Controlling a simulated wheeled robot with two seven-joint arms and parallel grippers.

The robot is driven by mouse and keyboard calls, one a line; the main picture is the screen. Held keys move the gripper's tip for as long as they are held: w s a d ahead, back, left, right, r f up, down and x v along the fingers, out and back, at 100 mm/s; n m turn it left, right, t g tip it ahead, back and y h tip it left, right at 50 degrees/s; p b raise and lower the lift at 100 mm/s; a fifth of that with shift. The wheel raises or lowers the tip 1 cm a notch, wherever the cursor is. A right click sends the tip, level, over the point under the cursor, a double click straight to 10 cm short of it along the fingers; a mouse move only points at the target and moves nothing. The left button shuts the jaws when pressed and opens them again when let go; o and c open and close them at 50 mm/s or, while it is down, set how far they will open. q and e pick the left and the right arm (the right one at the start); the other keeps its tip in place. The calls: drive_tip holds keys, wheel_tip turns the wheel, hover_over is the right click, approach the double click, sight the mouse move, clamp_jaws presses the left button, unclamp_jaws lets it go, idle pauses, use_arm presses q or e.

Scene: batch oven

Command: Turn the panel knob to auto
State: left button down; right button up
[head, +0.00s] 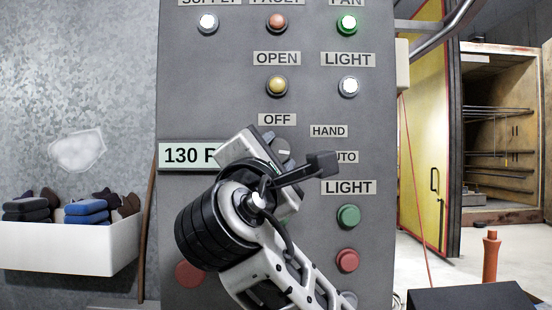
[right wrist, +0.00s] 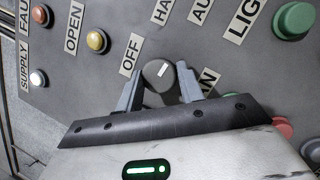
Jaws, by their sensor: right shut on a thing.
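The panel knob (right wrist: 153,84) is a dark round knob with a short white mark, seen in the right wrist view. Its mark slants up and right there, roughly in line with the AUTO label (right wrist: 202,9). The OFF label (right wrist: 131,54) and HAND label (right wrist: 161,11) also sit around it. My right gripper (right wrist: 160,75) is shut on the knob, one finger on each side. In the head view the knob (head: 284,146) is partly hidden by my right gripper (head: 277,158), and the AUTO label (head: 346,157) is partly covered. My left gripper is not in view.
The grey panel (head: 180,110) carries lit lamps above and a green button (head: 348,216) and red button (head: 347,260) at lower right. A display (head: 188,155) is partly covered by my gripper. A white bin (head: 70,247) stands left; a yellow oven door (head: 424,150) is right.

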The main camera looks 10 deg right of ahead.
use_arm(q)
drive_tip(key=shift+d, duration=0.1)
use_arm(e)
drive_tip(key=shift+m, duration=0.3)
drive_tip(key=o, duration=1)
use_arm(q)
drive_tip(key=b, duration=0.2)
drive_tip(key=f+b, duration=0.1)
drive_tip(key=b, duration=0.1)
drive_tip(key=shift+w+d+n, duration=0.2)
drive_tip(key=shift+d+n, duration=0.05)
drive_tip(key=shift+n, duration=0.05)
use_arm(e)
drive_tip(key=v, duration=1.6)
drive_tip(key=shift+a+r, duration=0.15)
drive_tip(key=shift+a, duration=0.05)
